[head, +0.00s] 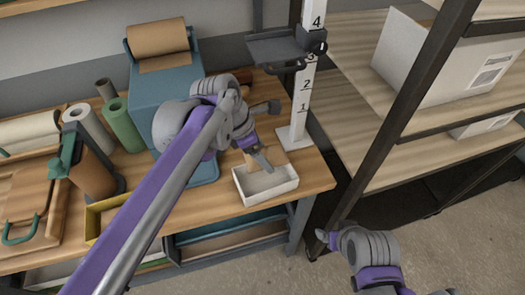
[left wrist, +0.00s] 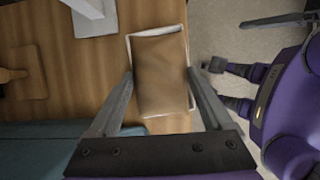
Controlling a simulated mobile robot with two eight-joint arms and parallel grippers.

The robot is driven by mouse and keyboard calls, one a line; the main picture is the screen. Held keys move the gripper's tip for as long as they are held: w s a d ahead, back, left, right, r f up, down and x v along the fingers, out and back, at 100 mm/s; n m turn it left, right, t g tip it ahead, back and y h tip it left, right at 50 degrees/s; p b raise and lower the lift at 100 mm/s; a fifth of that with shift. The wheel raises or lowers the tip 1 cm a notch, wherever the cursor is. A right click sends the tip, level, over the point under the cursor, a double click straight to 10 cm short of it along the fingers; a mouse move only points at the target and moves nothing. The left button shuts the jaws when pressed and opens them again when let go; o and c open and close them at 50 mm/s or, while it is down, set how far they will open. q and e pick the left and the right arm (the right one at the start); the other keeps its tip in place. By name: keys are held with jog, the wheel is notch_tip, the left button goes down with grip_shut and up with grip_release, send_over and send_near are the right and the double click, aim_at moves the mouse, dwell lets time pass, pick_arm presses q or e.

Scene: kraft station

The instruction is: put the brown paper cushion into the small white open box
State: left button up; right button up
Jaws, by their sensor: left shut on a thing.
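The brown paper cushion (left wrist: 160,72) is between the two fingers of my left gripper (left wrist: 160,88) in the left wrist view. My left gripper (head: 264,163) is shut on it. The small white open box (head: 268,188) stands at the table's front right corner in the head view. In the left wrist view the box's white rim (left wrist: 186,40) shows around the cushion, which hides most of the inside. In the head view a tan patch by the fingers seems to be the cushion, partly hidden. My right gripper (head: 323,236) is low at right, away from the box; its jaws are unclear.
A white numbered post (head: 301,95) stands just behind the box. A blue dispenser (head: 160,85) with a brown paper roll is behind my left arm. A yellow tray (head: 95,222) lies at left. A shelf rack (head: 410,110) with white boxes stands at right.

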pick_arm(q)
jog(key=shift+f+b, duration=1.5)
jog(key=shift+f, duration=1.25)
pick_arm(e)
jog(key=shift+s+f, duration=0.25)
jog(key=shift+f, duration=0.75)
jog(key=shift+s+f, duration=0.25)
jog(key=shift+f, duration=0.7)
pick_arm(q)
jog(key=o, duration=1.1)
notch_tip(320, 180, up, 7)
jog(key=p, duration=0.4)
jog(key=shift+r+p, duration=1.75)
jog(key=shift+r, duration=1.3)
pick_arm(e)
jog(key=w+r, duration=0.3)
jog(key=r, duration=0.7)
jog(key=shift+w, duration=0.3)
pick_arm(q)
jog(key=shift+s, duration=0.1)
pick_arm(e)
jog(key=shift+s+t, duration=0.15)
jog(key=shift+t, duration=0.15)
